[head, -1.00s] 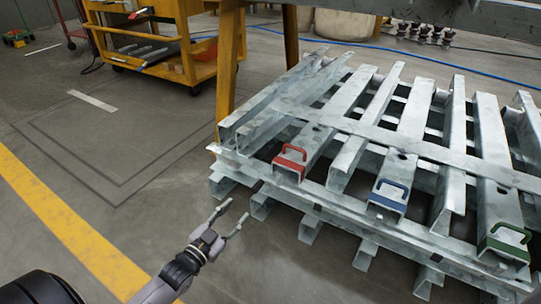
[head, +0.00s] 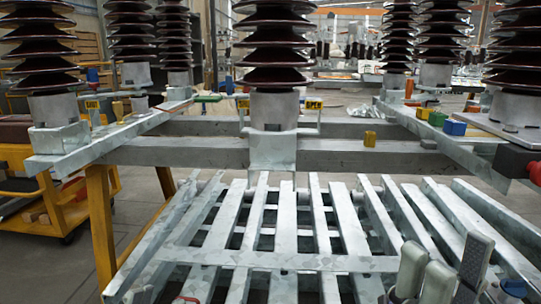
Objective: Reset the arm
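My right gripper (head: 445,246) shows at the lower right of the head view. Its grey fingers stand up from the bottom edge with a wide gap between them, and I see nothing held there. They show in front of a stack of galvanised steel channels (head: 270,259); whether they touch it I cannot tell. My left gripper cannot be made out. A small dark shape at the bottom left is too cut off to tell.
A steel isolator frame (head: 350,157) with brown ribbed insulators (head: 276,45) stands behind the stack on yellow legs (head: 101,215). Small yellow (head: 369,138), green (head: 438,118) and blue (head: 455,128) pieces sit on it. A yellow cart (head: 68,213) stands left. A blue handle (head: 515,288) shows lower right.

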